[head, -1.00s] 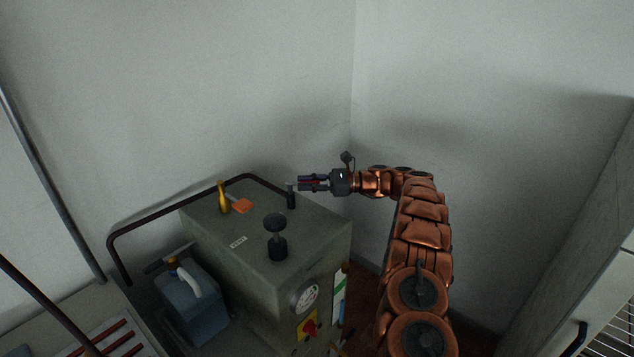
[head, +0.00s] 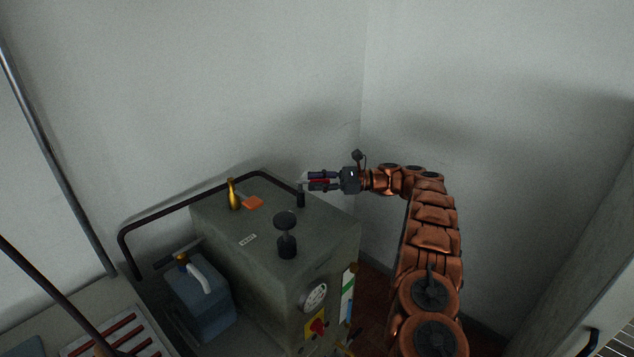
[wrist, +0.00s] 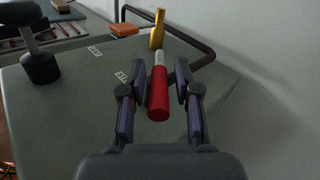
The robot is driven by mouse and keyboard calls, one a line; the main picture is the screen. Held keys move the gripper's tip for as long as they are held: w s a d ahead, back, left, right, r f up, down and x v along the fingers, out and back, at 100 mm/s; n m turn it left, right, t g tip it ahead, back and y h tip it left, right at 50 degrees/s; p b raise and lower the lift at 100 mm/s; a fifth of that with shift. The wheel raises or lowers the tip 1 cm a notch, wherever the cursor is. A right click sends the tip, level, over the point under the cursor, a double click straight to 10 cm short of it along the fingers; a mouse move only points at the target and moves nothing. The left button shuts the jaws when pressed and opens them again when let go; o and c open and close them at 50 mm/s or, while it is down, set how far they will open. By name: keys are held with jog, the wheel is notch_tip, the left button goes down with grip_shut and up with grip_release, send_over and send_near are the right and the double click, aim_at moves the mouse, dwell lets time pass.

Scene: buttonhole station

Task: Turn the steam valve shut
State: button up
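A lever valve stands on top of the grey-green box, with a dark post (head: 301,199) and a red handle grip (wrist: 158,94) on a pale metal arm. I take this as the steam valve; its label cannot be read. My gripper (head: 312,182) is level with the handle at the box's right back side. In the wrist view my gripper (wrist: 160,75) has one finger on each side of the red grip, with a visible gap on both sides. The post is hidden in the wrist view.
A black knob on a stem (head: 286,236), a brass bottle-shaped fitting (head: 234,196) and an orange tag (head: 252,202) are on the box top (head: 325,225). A dark rail (head: 185,208) runs behind. A blue-grey canister (head: 200,300) stands left. Walls close the corner behind.

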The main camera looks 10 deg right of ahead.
jog(key=shift+o, duration=0.4)
jog(key=s+d, duration=0.1)
jog(key=d, duration=0.6)
jog(key=shift+d, duration=0.15)
jog(key=shift+s, duration=0.1)
